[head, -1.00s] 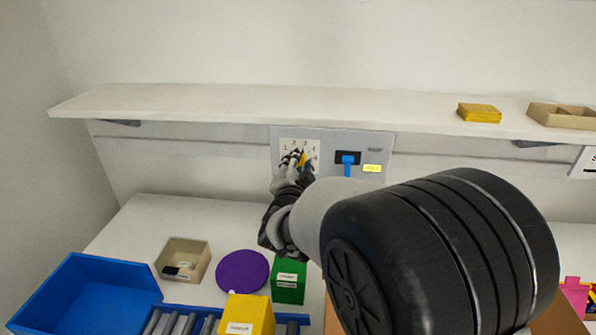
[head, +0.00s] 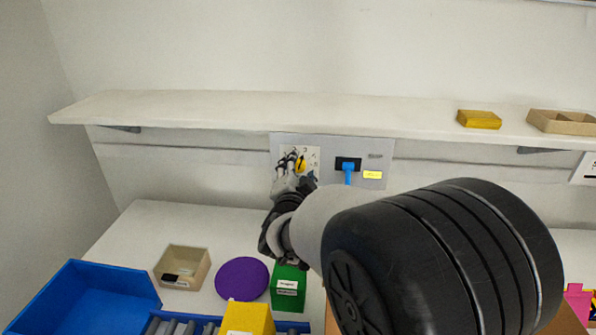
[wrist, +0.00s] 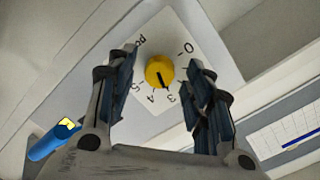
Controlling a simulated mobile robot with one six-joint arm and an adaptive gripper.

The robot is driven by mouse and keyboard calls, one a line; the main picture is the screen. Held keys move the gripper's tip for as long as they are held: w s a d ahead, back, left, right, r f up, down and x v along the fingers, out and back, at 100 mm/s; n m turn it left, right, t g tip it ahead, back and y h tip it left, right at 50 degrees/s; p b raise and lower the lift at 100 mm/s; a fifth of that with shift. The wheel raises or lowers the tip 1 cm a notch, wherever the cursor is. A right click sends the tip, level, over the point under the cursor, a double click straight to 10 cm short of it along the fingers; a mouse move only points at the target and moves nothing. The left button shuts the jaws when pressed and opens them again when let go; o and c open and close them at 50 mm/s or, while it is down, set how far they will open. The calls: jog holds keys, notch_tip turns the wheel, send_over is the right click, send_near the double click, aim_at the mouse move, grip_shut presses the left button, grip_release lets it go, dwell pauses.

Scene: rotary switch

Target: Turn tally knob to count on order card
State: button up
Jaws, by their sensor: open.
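The tally knob is a yellow round knob (wrist: 159,71) with a black pointer line on a white dial plate (wrist: 187,32). In the wrist view the pointer lies between 3 and 4, seemingly nearer 3; some dial marks are hidden by a finger. My gripper (wrist: 165,86) is open, with one finger on each side of the knob and visible gaps to it. In the head view my gripper (head: 290,163) is at the dial, covering its left part, and the yellow knob (head: 300,165) shows beside the fingers. I cannot identify the order card for certain.
A blue lever (head: 348,172) and yellow label (head: 372,174) are right of the dial on the grey panel. A shelf (head: 250,110) juts out above. Below are a blue bin (head: 85,295), beige tray (head: 190,263), purple disc (head: 242,279) and green box (head: 288,290).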

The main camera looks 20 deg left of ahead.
jog(key=v, duration=1.2)
